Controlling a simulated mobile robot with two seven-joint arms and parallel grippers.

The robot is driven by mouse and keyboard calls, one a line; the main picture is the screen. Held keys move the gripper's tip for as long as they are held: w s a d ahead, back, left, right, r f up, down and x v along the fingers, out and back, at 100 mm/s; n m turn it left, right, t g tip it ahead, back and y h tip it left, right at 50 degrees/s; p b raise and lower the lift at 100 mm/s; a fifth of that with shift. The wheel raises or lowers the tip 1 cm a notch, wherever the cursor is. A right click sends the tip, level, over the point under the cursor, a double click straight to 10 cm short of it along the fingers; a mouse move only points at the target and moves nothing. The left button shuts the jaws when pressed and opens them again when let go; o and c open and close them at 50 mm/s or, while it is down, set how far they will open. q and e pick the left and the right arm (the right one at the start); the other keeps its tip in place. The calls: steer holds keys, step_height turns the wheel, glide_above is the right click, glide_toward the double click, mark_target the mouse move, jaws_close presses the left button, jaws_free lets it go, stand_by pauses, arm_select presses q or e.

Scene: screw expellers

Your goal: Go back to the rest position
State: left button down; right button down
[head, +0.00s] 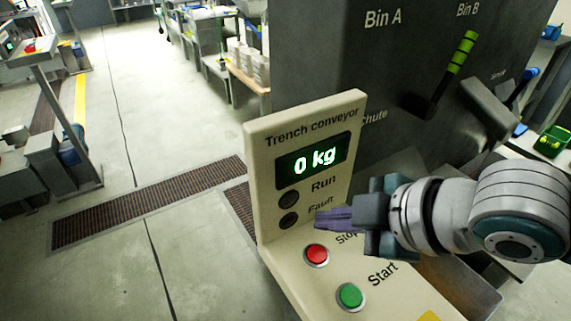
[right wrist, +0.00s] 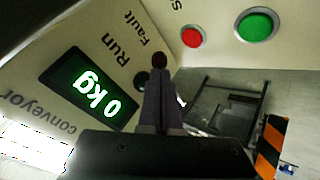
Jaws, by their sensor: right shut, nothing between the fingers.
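My right gripper (head: 338,218) is shut and empty in the head view. Its fingertips are in front of the cream Trench conveyor panel (head: 262,160), between the Fault lamp and the red Stop button (head: 316,254). The green Start button (head: 350,296) is below the fingers. In the right wrist view the shut fingers (right wrist: 158,75) point toward the panel near the Fault lamp, with the red button (right wrist: 192,36) and green button (right wrist: 256,25) beyond them. I cannot tell whether the fingertips touch the panel. My left gripper is not in view.
The panel display (head: 312,161) reads 0 kg, and the Run and Fault lamps are dark. A dark machine wall (head: 330,50) marked Bin A and Bin B stands behind. A black and green handle (head: 455,65) projects there. Open floor (head: 190,270) lies left, with grates.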

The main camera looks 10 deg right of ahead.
steer(key=shift+a, duration=0.1)
steer(key=s+a+r+m+g, duration=0.1)
steer(key=s+a+m, duration=0.1)
steer(key=s+m, duration=0.15)
steer(key=s+a+r+m, duration=0.1)
steer(key=s+a+m, duration=0.1)
steer(key=s, duration=0.2)
steer(key=s+d+r+m+g+h+p, duration=0.1)
steer(key=s+d+r+m+g+h, duration=0.3)
steer(key=s+d+m, duration=0.6)
step_height(320, 180, up, 31)
steer(key=s+n+p, duration=0.2)
steer(key=p, duration=3)
steer(key=shift+r+t+h, duration=0.15)
steer(key=shift+t+h, duration=0.15)
steer(key=shift+t, duration=0.1)
steer(key=shift+d, duration=0.1)
